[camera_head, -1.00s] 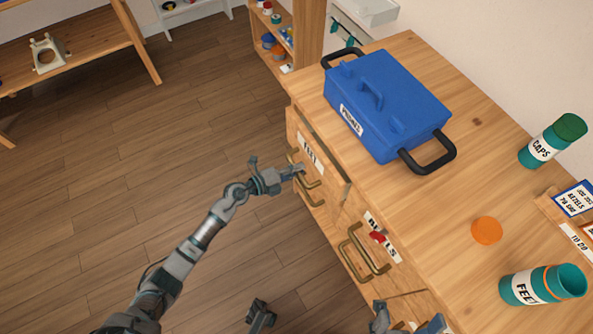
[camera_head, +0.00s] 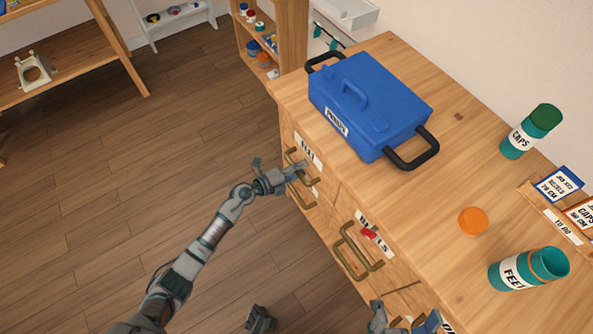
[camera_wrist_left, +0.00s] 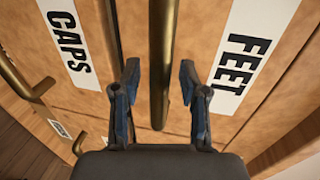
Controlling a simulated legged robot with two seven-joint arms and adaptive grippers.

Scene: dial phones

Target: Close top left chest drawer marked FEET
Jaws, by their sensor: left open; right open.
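The wooden chest's top left drawer, labelled FEET (camera_head: 305,150), appears flush or nearly flush with the chest front in the head view. Its brass handle (camera_head: 300,172) is beside my left gripper (camera_head: 281,170). The left gripper is open. In the left wrist view, a brass handle (camera_wrist_left: 162,60) runs between the open fingers (camera_wrist_left: 160,95) without being clamped, with the FEET label (camera_wrist_left: 242,50) to the right and a CAPS label (camera_wrist_left: 65,45) to the left. My right gripper (camera_head: 320,318) is open at the bottom edge of the head view, partly cut off.
A blue toolbox (camera_head: 370,105) stands on the chest top (camera_head: 430,190). A CAPS jar (camera_head: 530,131), an orange lid (camera_head: 473,221) and an open FEET jar (camera_head: 527,270) are to the right. The BEZELS drawer (camera_head: 372,235) is beside FEET. Floor on the left is clear.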

